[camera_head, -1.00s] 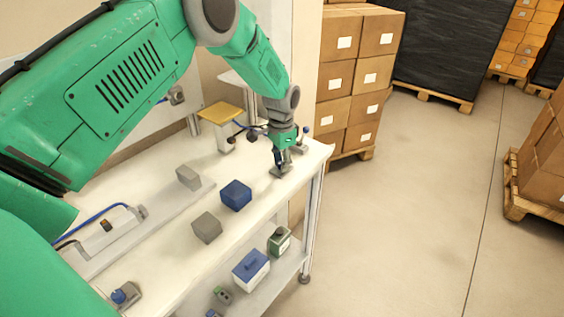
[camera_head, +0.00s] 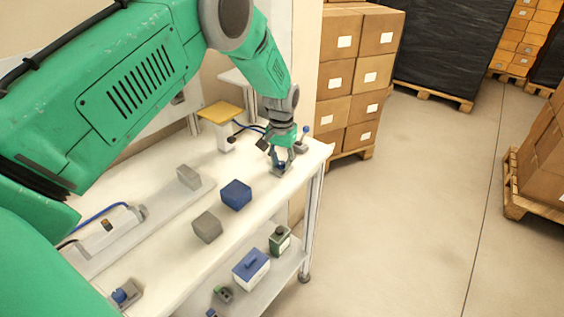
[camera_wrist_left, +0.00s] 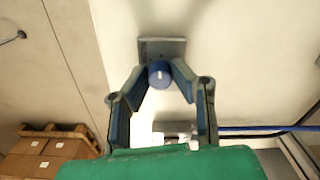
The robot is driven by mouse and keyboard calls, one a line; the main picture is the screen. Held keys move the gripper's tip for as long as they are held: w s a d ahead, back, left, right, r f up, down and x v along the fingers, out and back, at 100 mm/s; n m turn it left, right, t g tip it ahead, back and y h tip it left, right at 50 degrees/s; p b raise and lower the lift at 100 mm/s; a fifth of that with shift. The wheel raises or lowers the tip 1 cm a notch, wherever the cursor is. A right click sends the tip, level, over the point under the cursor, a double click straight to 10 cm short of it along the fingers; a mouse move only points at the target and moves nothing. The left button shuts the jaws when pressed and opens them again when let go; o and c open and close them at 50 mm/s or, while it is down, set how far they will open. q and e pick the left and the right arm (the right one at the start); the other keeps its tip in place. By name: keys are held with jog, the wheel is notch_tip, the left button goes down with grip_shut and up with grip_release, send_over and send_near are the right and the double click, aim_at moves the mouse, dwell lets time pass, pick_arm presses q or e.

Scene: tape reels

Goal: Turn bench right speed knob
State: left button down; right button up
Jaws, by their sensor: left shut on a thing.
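The bench right speed knob is a round blue knob (camera_wrist_left: 159,74) on a grey base plate (camera_wrist_left: 162,47) near the bench's far right end. My left gripper (camera_wrist_left: 160,77) has its fingertips closed around the sides of the knob, seen from above in the left wrist view. In the head view, my left gripper (camera_head: 281,166) points down over the base, and its fingers mostly cover the knob. My right gripper is not in view.
The white bench (camera_head: 165,257) carries a blue block (camera_head: 236,194), grey blocks and a yellow-topped stand (camera_head: 221,112). Another blue knob (camera_head: 121,295) is at the near end. A small blue-topped lever (camera_head: 304,137) stands close beside my gripper. Boxes (camera_head: 354,80) are stacked beyond the bench.

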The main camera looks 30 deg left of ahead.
aim_at(282, 161)
pick_arm(q)
jog(key=shift+w+r, duration=0.1)
jog(key=shift+w, duration=0.05)
jog(key=c, duration=1.4)
grip_release()
notch_tip(282, 161, up, 12)
jog(key=shift+f, duration=0.25)
jog(key=shift+w, duration=0.1)
